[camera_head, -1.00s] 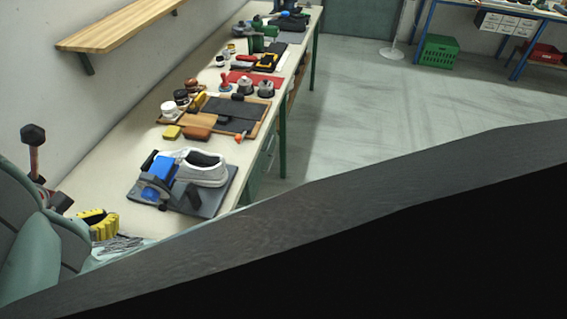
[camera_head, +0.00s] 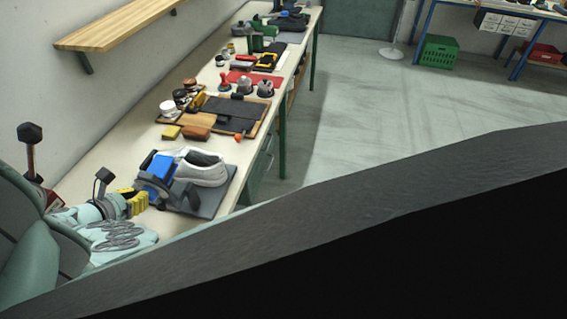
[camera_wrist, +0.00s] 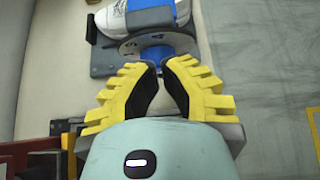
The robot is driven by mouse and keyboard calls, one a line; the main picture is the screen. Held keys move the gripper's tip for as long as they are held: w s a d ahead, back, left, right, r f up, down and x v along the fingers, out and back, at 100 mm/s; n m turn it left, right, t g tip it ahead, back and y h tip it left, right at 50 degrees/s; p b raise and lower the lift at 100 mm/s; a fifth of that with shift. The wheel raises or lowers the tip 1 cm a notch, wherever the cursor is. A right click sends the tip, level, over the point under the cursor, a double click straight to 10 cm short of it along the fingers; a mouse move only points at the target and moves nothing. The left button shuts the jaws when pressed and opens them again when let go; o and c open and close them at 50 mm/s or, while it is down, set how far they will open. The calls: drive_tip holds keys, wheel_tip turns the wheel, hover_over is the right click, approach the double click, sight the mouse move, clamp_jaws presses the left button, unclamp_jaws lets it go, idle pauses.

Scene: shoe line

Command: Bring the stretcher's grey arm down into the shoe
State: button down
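The white shoe (camera_head: 203,170) lies on a dark grey plate (camera_head: 212,205) at the near end of the bench. The stretcher (camera_head: 157,174), with a blue body and grey parts, stands at the shoe's near left. In the wrist view the stretcher's curved grey part (camera_wrist: 130,46) and blue body (camera_wrist: 156,56) lie just beyond my fingertips, with the shoe (camera_wrist: 110,16) behind. My gripper (camera_wrist: 160,66) has yellow ribbed fingers, apart by a narrow gap with nothing seen between them. In the head view it (camera_head: 146,202) is at the stretcher's left. Contact cannot be told.
Behind the shoe, a brown board (camera_head: 258,118) carries dark cloth, with brushes and jars beside it. A wooden shelf (camera_head: 115,25) hangs on the wall.

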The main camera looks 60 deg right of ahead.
drive_tip(key=shift+w+d+r+p, duration=0.15)
drive_tip(key=shift+d+p, duration=0.1)
drive_tip(key=shift+d, duration=0.2)
drive_tip(key=shift+w+d+p, duration=0.15)
drive_tip(key=shift+d+p, duration=0.05)
drive_tip(key=shift+d, duration=0.2)
